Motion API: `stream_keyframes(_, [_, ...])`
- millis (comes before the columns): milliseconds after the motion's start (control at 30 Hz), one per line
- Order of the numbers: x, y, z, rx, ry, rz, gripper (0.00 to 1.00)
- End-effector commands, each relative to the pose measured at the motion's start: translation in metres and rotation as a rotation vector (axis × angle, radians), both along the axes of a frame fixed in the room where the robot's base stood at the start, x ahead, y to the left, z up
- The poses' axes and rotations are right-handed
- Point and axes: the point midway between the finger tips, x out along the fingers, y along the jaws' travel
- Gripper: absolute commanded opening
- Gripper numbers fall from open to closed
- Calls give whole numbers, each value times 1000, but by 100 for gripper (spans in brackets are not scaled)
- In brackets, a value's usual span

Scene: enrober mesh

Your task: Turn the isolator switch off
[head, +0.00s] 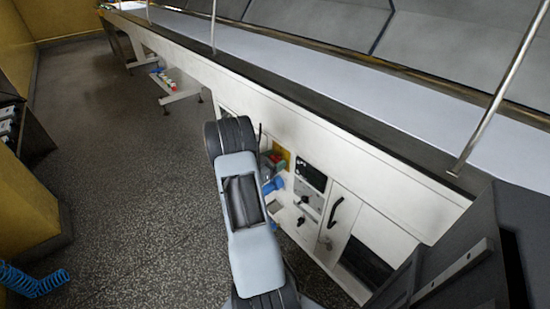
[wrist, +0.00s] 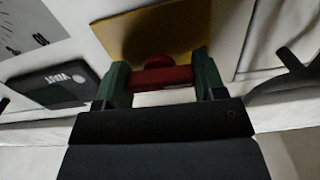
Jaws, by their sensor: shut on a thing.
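The isolator switch has a red handle (wrist: 165,76) in front of a yellow plate (wrist: 150,36) in the wrist view. My gripper (wrist: 161,72) has its two green fingers on either side of the red handle, shut on it. The handle lies roughly level across the picture between the fingers. Its lower part and the lower plate are hidden by the gripper. In the head view the yellow plate (head: 283,154) shows on the white machine side, just right of my arm. My gripper is mostly hidden there. I cannot read any on or off marking.
A black labelled box (wrist: 52,87) is left of the gripper, with a dial plate (wrist: 22,30) above it. A dark curved handle (wrist: 285,76) is close on the right. In the head view, the speckled floor (head: 110,150) is clear left of my arm; a blue hose (head: 35,281) lies lower left.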

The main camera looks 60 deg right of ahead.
Motion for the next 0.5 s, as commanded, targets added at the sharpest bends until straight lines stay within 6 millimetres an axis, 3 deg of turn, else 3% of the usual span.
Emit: stream_keyframes(500, [-2,1,-3,29,71,-3,40])
